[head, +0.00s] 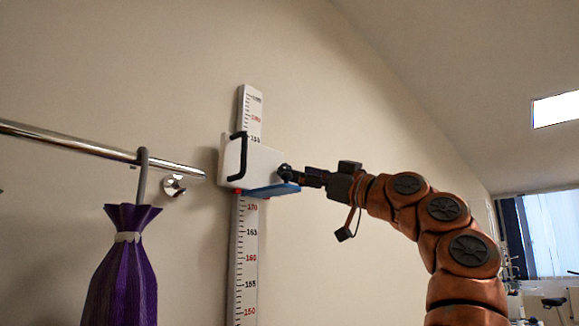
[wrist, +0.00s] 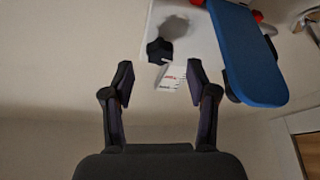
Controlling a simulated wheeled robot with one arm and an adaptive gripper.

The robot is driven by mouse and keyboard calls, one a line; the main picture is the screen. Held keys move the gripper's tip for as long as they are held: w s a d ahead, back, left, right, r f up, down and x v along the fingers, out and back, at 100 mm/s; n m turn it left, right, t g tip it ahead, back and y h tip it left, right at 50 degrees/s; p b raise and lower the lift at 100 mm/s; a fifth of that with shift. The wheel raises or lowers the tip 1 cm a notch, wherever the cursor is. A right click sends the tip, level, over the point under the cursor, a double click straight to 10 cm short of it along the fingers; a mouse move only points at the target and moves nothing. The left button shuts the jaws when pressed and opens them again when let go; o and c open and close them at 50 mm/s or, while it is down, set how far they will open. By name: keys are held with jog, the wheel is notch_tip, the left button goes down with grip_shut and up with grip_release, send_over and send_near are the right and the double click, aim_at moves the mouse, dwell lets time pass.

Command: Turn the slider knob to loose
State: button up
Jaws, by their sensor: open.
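A white slider block (head: 262,162) with a black bracket-shaped handle (head: 242,155) and a blue plate (head: 272,190) sits on a vertical height scale (head: 244,260) on the wall. In the wrist view, a black slider knob (wrist: 160,50) stands out from the white slider, just beyond and between my fingertips. My gripper (wrist: 160,76) is open and empty, with one finger on each side of the view. In the head view, my gripper (head: 294,175) is at the slider's right side, close to the block. There I cannot tell the knob from the dark fingertips.
The blue plate (wrist: 248,52) is close to the right finger in the wrist view. A metal wall rail (head: 90,146) with a hanging purple bag (head: 122,265) is left of the scale. The wall right of the slider is bare.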

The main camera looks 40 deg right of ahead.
jog(key=p+x, duration=0.1)
jog(key=x, duration=0.3)
grip_shut()
dwell(0.4)
